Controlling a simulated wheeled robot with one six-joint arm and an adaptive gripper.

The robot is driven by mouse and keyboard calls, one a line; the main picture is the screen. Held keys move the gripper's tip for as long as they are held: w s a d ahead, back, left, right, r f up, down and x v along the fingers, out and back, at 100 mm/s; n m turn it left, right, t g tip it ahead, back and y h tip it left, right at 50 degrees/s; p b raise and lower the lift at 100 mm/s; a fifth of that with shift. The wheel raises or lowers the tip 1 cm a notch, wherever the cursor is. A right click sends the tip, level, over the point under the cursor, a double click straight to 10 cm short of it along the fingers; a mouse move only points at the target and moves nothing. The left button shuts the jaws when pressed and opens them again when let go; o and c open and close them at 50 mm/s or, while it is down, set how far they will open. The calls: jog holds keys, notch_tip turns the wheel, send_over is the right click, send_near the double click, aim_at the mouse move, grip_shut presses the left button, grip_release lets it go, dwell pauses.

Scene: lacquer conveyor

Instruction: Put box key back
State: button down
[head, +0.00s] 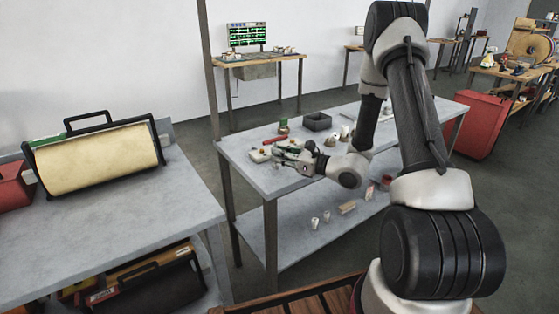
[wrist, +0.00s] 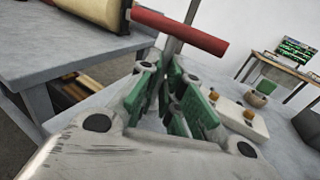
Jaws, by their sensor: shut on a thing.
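The box key, a T-shaped tool with a red cross handle (wrist: 180,33) and a grey metal shaft, rises between my fingers in the wrist view. Its red handle (head: 275,139) also shows in the head view, just above the grey table. My gripper (head: 287,154) reaches in from the right, low over the near left part of that table. Its green-padded fingers (wrist: 172,92) are shut on the shaft, below the handle. The lower end of the key is hidden by the fingers.
A pale block with brass-coloured knobs (wrist: 240,116) stands beside the fingers. A dark grey open bin (head: 318,121) and several small items stand on the grey table (head: 237,160). A bench with a cream-and-black case (head: 98,158) is at left, across a gap.

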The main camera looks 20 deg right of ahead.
jog(key=shift+f, duration=0.8)
jog(key=shift+f, duration=0.15)
jog(key=c, duration=1.6)
grip_release()
jog(key=shift+o, duration=0.2)
